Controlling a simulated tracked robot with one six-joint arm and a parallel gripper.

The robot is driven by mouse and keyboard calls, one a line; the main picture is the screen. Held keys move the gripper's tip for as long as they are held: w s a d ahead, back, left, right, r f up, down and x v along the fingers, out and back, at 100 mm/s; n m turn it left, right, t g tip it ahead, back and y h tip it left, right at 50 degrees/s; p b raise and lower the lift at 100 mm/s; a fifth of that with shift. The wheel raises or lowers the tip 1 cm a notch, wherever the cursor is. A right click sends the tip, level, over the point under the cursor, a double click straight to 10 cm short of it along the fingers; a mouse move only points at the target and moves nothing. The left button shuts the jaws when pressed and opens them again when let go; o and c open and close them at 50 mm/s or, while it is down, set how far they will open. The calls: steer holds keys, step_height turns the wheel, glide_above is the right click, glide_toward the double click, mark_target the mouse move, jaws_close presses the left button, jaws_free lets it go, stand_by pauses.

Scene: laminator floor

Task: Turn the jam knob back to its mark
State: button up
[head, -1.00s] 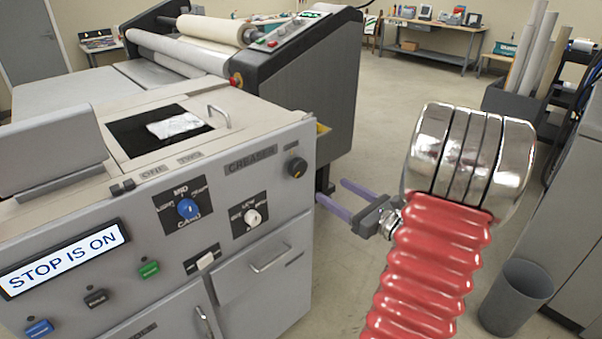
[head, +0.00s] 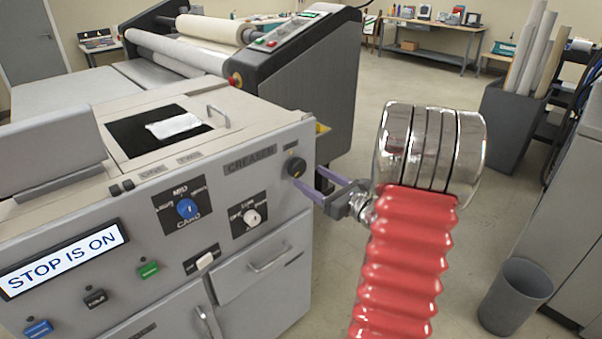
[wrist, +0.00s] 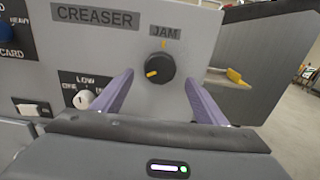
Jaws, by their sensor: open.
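The jam knob (head: 295,167) is a round black dial on the right end of the grey creaser's front panel. In the wrist view the jam knob (wrist: 160,68) has a yellow pointer turned to the lower left, and a yellow mark (wrist: 164,44) stands above it under the label JAM. The pointer is not in line with the mark. My gripper (head: 308,183) is open, its two purple fingers pointing at the panel. In the wrist view the fingers of my gripper (wrist: 160,86) stand to the left and right of the knob, apart from it.
The creaser's screen (head: 63,260) reads STOP IS ON. A blue card knob (head: 187,208) and a white knob (head: 252,217) sit left of the jam knob. A drawer handle (head: 270,261) juts out below. The floor to the right is open up to a grey bin (head: 515,298).

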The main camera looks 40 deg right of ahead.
mark_target(300, 171)
steer(key=shift+w, duration=2.65)
steer(key=shift+a, duration=0.1)
